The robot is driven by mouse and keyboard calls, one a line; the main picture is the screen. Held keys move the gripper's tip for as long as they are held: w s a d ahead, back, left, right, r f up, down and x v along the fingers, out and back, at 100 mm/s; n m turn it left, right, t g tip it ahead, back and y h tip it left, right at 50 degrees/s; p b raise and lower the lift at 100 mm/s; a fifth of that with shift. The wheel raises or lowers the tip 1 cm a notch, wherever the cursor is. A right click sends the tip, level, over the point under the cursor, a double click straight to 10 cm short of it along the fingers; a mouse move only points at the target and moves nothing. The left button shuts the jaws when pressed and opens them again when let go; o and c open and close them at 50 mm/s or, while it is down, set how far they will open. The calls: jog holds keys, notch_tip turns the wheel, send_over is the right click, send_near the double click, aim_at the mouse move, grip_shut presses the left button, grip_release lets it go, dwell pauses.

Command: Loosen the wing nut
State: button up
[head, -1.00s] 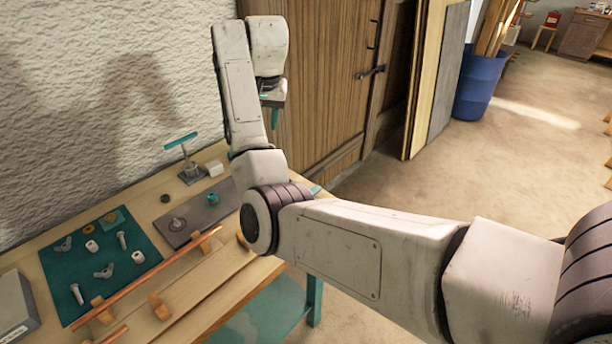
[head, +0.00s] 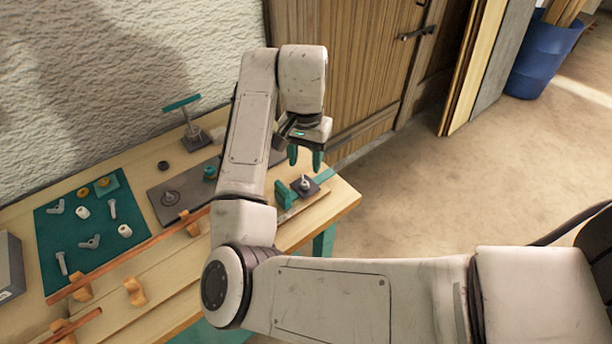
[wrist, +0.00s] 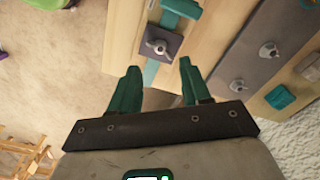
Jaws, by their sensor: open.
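A pale metal wing nut (head: 305,183) sits on a dark square plate at the bench's right end, over a teal strip. It also shows in the wrist view (wrist: 159,46), on the dark plate (wrist: 156,36), beyond my fingertips and roughly between them. My gripper (head: 305,158) has teal fingers pointing down, above the wing nut in the head view. In the wrist view the fingers (wrist: 159,68) stand apart with nothing between them. The gripper is not touching the nut, as far as I can see.
A teal mat (head: 107,255) holds loose wing nuts, bolts and rings. A grey plate (head: 190,185) with fittings lies beside it. A teal-handled tool (head: 185,115) stands near the wall. A copper rod (head: 130,258) rests on wooden blocks. Open floor lies beyond the bench end.

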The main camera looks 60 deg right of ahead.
aim_at(305, 183)
notch_tip(305, 183, down, 6)
jog(key=shift+f+b, duration=0.2)
jog(key=shift+b, duration=0.4)
jog(key=shift+c, duration=0.5)
grip_shut()
